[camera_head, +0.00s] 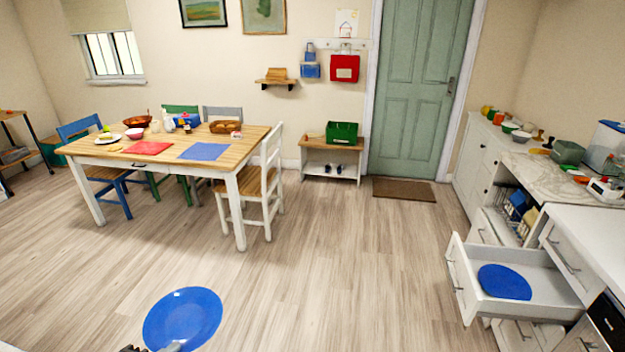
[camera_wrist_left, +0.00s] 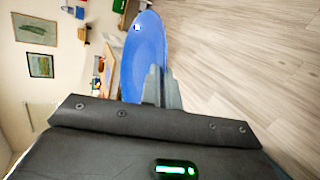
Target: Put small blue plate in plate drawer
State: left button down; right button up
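A round blue plate (camera_head: 183,316) is held up over the floor at the bottom left of the head view. It also shows in the left wrist view (camera_wrist_left: 146,45), seen at a slant. My left gripper (camera_head: 171,346) is shut on the plate's near edge; only its tip shows in the head view. The plate drawer (camera_head: 546,306) is pulled open at the right, well away from the held plate. Another blue plate (camera_head: 505,282) lies flat in it. My right gripper is not in view.
A white counter (camera_head: 590,232) stands above the drawers along the right wall. A dining table (camera_head: 240,150) with chairs is at the back left. Bare wooden floor (camera_head: 340,270) lies between the held plate and the open drawer.

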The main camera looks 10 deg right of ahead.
aim_at(549, 290)
jog(key=z, duration=0.45)
jog(key=i, duration=1.4)
jog(key=z, duration=1.85)
jog(key=i, duration=0.85)
jog(key=z, duration=0.65)
jog(key=i, duration=0.5)
jog(key=u, duration=0.05)
